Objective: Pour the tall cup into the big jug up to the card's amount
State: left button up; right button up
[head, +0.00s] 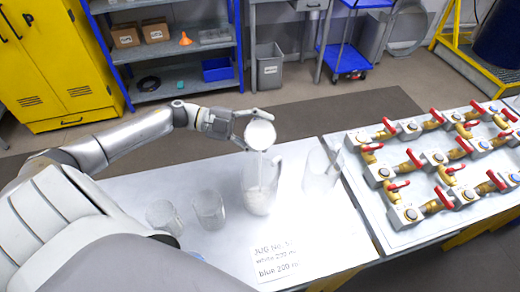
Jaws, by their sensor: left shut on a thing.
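My left gripper (248,128) is shut on the tall cup (262,136). The cup is tipped above the big jug (249,180), and a thin pale stream runs down from it into the jug. Whitish contents (257,204) lie in the bottom of the clear jug, which stands upright on the table. The card (275,262) lies in front of it; it reads a jug number that I cannot make out surely, "white 200 ml" and "blue 200 ml". My right gripper is not in view.
Two clear glasses (208,212) (163,216) stand left of the jug. A clear vessel (319,180) with a rod in it stands close on the right. Farther right is a panel of red-handled brass valves (408,206). Shelves and a yellow cabinet (55,60) are behind.

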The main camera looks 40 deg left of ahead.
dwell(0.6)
pick_arm(q)
jog(key=shift+r+m, duration=0.5)
jog(key=shift+m, duration=0.4)
dwell(1.3)
jog(key=shift+d+f+m+t+y+b, duration=0.1)
jog(key=shift+f+m+t+y+b, duration=0.2)
jog(key=shift+m+t+b, duration=0.25)
dwell(1.6)
